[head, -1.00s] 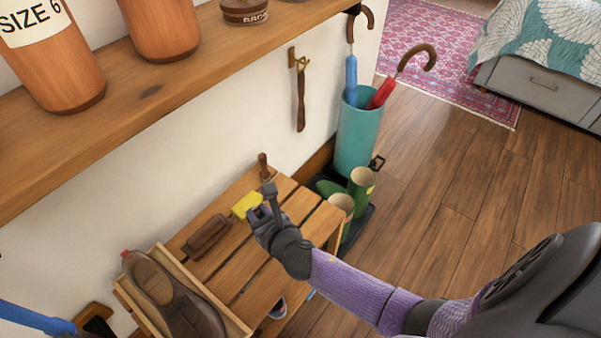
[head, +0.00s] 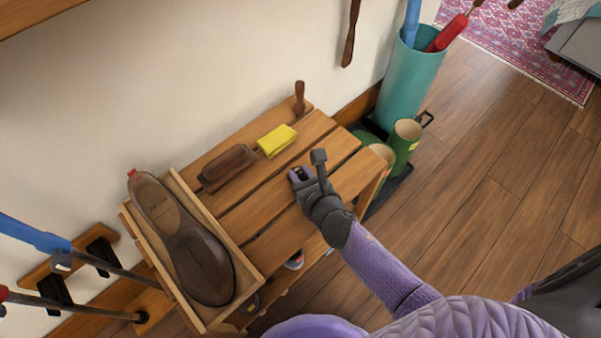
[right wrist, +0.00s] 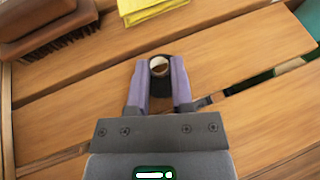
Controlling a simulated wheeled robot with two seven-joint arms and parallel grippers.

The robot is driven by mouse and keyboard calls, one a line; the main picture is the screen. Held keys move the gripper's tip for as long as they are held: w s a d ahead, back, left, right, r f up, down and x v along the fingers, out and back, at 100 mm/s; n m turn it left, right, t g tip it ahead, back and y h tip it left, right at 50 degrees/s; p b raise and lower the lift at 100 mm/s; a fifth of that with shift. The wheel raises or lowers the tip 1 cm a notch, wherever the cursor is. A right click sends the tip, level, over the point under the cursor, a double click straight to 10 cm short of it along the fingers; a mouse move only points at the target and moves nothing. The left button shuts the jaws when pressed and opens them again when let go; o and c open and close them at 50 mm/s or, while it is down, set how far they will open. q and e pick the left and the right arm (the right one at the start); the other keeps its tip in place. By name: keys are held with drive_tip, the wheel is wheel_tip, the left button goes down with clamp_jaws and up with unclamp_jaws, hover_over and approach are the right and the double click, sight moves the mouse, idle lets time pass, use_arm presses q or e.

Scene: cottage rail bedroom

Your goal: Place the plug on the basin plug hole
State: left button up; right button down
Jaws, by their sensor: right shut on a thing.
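My right gripper (head: 300,175) is above the wooden slatted bench (head: 262,212), to the front right of a yellow cloth. In the right wrist view its two purple fingers (right wrist: 158,75) are shut on a small round dark thing (right wrist: 158,66) with a pale ring and brown centre. I cannot tell for sure that this is the plug; its lower part is hidden between the fingers. I cannot tell whether it touches the slats. No basin or plug hole shows in either view. My left gripper is not in view.
A brown brush (head: 228,167), the yellow cloth (head: 276,140) and an upright wooden peg (head: 299,97) stand along the bench's back. A shoe (head: 185,245) lies in a wooden tray at left. Green boots (head: 403,143) and a teal umbrella stand (head: 410,85) are right. Middle slats are mostly clear.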

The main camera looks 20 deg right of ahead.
drive_tip(key=c, duration=0.5)
unclamp_jaws()
